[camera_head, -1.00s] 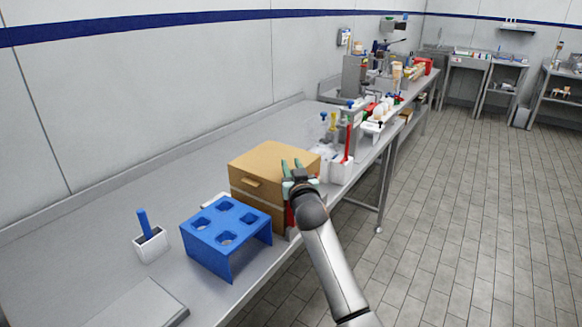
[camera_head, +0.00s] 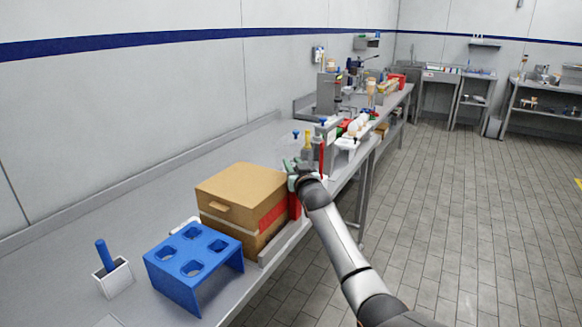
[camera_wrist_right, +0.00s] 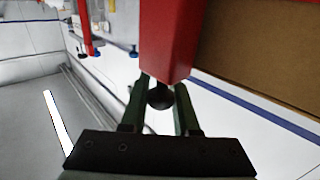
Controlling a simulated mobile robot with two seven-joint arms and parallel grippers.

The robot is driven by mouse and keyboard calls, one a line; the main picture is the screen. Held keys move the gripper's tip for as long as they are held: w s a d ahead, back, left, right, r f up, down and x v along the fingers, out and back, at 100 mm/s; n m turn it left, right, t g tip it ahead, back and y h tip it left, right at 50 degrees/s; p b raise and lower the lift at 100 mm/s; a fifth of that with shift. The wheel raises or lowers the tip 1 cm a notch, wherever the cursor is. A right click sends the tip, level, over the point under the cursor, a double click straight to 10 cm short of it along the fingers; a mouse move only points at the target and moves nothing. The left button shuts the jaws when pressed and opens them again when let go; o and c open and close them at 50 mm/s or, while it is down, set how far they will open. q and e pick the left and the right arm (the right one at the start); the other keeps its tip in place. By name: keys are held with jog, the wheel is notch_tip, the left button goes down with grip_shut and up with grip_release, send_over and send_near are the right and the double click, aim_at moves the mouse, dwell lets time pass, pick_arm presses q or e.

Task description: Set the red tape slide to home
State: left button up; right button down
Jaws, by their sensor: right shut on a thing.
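The red tape slide (camera_head: 295,206) is an upright red block at the right end of a brown box (camera_head: 240,188). A red strip (camera_head: 272,217) lies along the box's side next to it. In the right wrist view the red slide (camera_wrist_right: 168,40) fills the top middle, with a dark round knob (camera_wrist_right: 160,96) at its lower end. My right gripper (camera_head: 296,168) is at the slide's top end. The far side of the slide is hidden. My left gripper is not in view.
A blue four-hole rack (camera_head: 192,236) and a white holder with a blue handle (camera_head: 113,278) stand left of the box. Several bottles and tools crowd the bench beyond my right gripper. The bench (camera_head: 120,215) is clear behind the box.

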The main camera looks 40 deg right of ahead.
jog(key=shift+d+r, duration=0.25)
jog(key=c, duration=0.7)
grip_release()
jog(key=shift+f, duration=0.2)
jog(key=shift+o, duration=0.2)
jog(key=shift+a, duration=0.1)
jog(key=v, duration=1.2)
jog(key=shift+s, duration=0.2)
jog(key=shift+a+f, duration=0.1)
